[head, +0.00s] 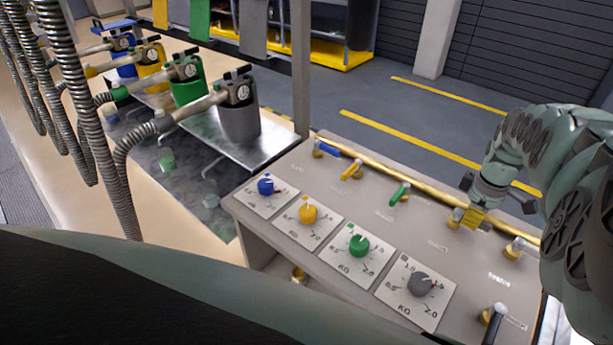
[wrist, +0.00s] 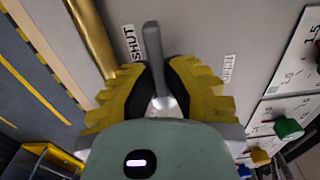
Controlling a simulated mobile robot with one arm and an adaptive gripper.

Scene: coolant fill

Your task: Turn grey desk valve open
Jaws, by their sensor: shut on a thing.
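The grey desk valve is a slim grey lever (wrist: 153,50) on the sloped desk top. In the wrist view it stands between my gripper's yellow fingers (wrist: 160,92), which are shut on it. A SHUT label (wrist: 130,44) lies left of the lever, and a second label (wrist: 229,68), hard to read, lies to its right. The lever points up the picture, between the two labels. In the head view my gripper (head: 467,216) is at the desk's back pipe and hides most of the valve.
Blue (head: 333,149), yellow (head: 352,169) and green (head: 399,193) valve levers sit left along the brass pipe (head: 420,192). Coloured dials (head: 359,246) fill the desk front. Coloured cans with hoses stand at left.

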